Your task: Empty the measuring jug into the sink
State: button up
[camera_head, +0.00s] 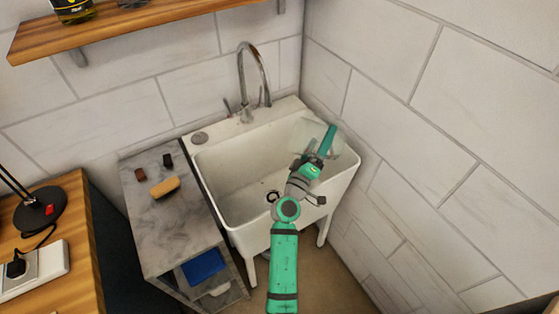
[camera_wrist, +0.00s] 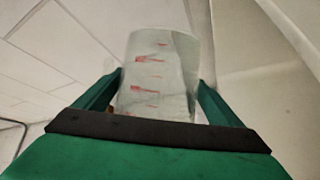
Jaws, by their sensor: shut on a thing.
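The measuring jug (camera_wrist: 158,75) is clear with red markings and sits between the two green fingers of my gripper (camera_wrist: 155,95) in the wrist view. In the head view my gripper (camera_head: 322,148) is shut on the jug (camera_head: 305,132), above the right part of the white sink (camera_head: 222,165). The jug looks tilted there, and part of it is hidden by the gripper. I cannot tell how much liquid is in it. The sink's drain (camera_head: 272,196) shows as a dark ring at the basin's bottom.
A curved metal tap (camera_head: 262,75) rises from the sink's back ledge. A grey counter (camera_head: 180,222) with a brush (camera_head: 165,187) adjoins the sink on the left. A tiled wall (camera_head: 450,130) stands close on the right. A wooden shelf (camera_head: 130,28) hangs at upper left.

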aim_at(318, 134)
jog(key=shift+a+r+n+b, duration=0.15)
jog(key=shift+r+n+b, duration=0.2)
jog(key=shift+n, duration=0.05)
jog(key=shift+s+a+r+n+t+y, duration=0.15)
jog(key=shift+a+r+n+t, duration=0.2)
jog(key=shift+a+n, duration=0.2)
jog(key=shift+a+r+n+t+y, duration=0.15)
jog(key=shift+a+r+n+t, duration=0.2)
jog(key=shift+a+n, duration=0.15)
jog(key=shift+a+b, duration=0.1)
jog(key=shift+b, duration=0.25)
jog(key=shift+r, duration=0.1)
jog(key=shift+d+n, duration=0.25)
jog(key=shift+d, duration=0.05)
jog(key=shift+d+r+n+t, duration=0.2)
jog(key=shift+d+n+t, duration=0.1)
jog(key=shift+d, duration=0.25)
jog(key=shift+r+n+t+y+b, duration=0.3)
jog(key=shift+n+y, duration=0.1)
jog(key=shift+n, duration=0.2)
